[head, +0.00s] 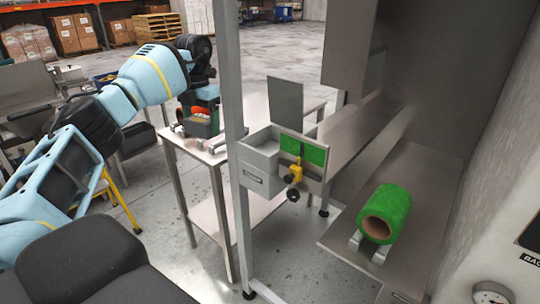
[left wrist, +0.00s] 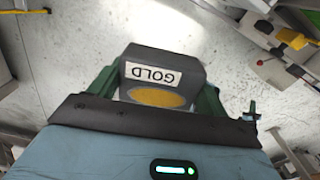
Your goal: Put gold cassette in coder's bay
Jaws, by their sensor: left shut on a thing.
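The gold cassette (left wrist: 190,72) is a dark grey block with a white GOLD label, upside down in the left wrist view, and a yellow oval face. My left gripper (left wrist: 158,88) has its green fingers on either side of the cassette and is shut on it. My right gripper is not in view.
The box is beside an upright grey post (head: 232,110), which stands between it and my left arm. A green panel (head: 303,150) with a yellow clamp and black knob adjoins it. A green roll (head: 385,212) lies on the right shelf. The steel table (head: 207,155) stands behind.

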